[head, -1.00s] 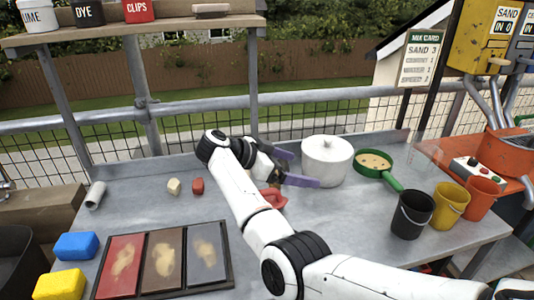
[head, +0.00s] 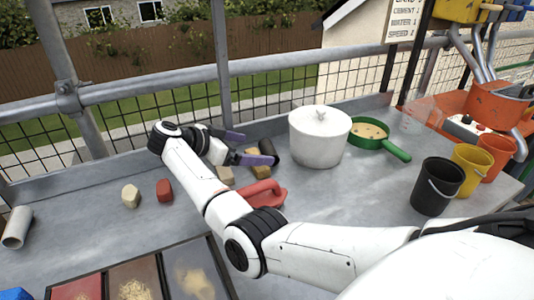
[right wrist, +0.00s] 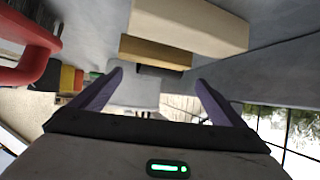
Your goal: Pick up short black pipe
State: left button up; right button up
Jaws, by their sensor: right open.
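In the right wrist view the open fingers (right wrist: 158,80) frame a dark strip (right wrist: 163,70) under a brown block, possibly the pipe, mostly hidden. My left gripper is not in view.
Tan and brown blocks (head: 225,175) lie by the gripper, with a red-handled tool (head: 264,193) in front. The white pot (head: 320,138) stands close right, then a green pan (head: 369,132) and a black bucket (head: 437,186). A grey pipe (head: 16,228) lies far left.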

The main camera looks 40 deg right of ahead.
aim_at(265, 149)
jog(key=x, duration=0.7)
jog(key=shift+s+d+r, duration=0.1)
jog(key=shift+d, duration=0.1)
jog(key=shift+c, duration=0.4)
jog(key=c, duration=1)
